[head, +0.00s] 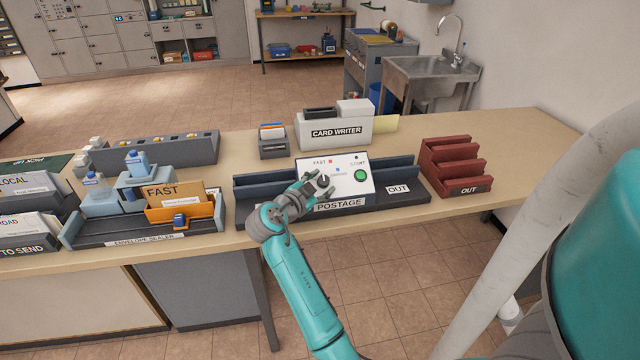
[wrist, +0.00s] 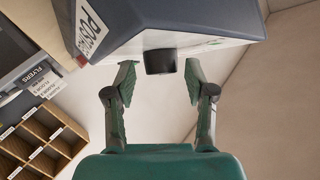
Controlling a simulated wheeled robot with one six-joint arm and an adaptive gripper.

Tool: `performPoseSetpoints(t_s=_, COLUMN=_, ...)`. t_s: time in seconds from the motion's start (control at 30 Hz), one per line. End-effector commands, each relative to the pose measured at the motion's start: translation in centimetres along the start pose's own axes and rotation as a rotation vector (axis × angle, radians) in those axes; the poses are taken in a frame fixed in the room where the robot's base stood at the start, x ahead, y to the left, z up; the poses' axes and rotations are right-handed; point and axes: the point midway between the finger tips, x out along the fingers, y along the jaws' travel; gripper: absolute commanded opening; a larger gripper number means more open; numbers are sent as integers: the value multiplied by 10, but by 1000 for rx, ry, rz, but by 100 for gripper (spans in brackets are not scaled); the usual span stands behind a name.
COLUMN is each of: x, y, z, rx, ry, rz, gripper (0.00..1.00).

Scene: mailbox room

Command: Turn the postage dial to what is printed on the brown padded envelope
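The postage machine (head: 345,170) stands on the counter with a white sloped panel, a green button (head: 361,177) and a dark dial (head: 324,180). FAST is printed at the panel's upper left; another label near the dial is too small to read. My gripper (head: 308,188) is at the panel's left side, partly covering the dial. In the wrist view my gripper (wrist: 159,72) is open, its fingertips on either side of the black dial (wrist: 160,61) with gaps visible. An orange-brown envelope (head: 160,191) marked FAST stands in the envelope sealer (head: 95,236).
A card writer (head: 335,130) stands behind the postage machine. A red OUT rack (head: 455,168) stands to its right. TO SEND trays (head: 30,243) are at the far left. The counter's right end (head: 535,150) is clear.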

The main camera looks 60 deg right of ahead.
Motion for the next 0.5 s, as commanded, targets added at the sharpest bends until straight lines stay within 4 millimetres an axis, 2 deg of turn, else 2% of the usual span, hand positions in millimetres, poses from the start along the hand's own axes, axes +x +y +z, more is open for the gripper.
performPoseSetpoints(t_s=0.33, x=-2, y=-1, z=-1, rx=1, ry=1, rz=-2, gripper=61)
performPoseSetpoints(t_s=0.5, x=-21, y=-2, z=-1, rx=1, ry=1, rz=-5, gripper=61)
